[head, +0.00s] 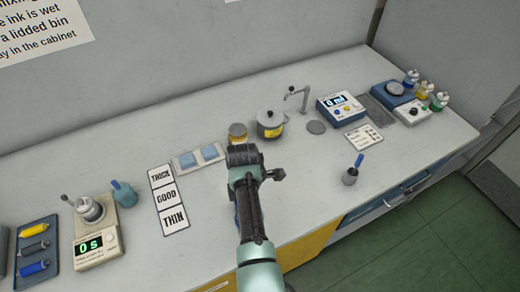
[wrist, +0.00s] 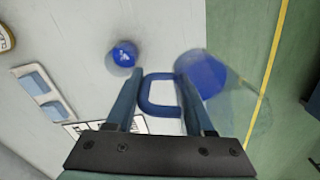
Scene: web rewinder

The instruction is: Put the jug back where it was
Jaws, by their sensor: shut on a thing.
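The jug (wrist: 228,98) shows in the wrist view as a large clear vessel, blurred, with blue in it. Its blue loop handle (wrist: 158,104) lies between the fingers of my gripper (wrist: 160,82), which is shut on it. The jug's body is to the right of the fingers, over the edge of the counter and the green floor in that picture. In the head view my arm covers the middle of the counter, and the jug cannot be made out there.
A small round vessel with blue in it (wrist: 124,55) stands left of the jug. The counter (head: 315,195) holds THICK/GOOD/THIN cards (head: 169,197), a lidded pot (head: 270,124), a tap (head: 300,98), a timer scale (head: 96,238) and a dark cup (head: 350,177). Bare counter lies right of my arm.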

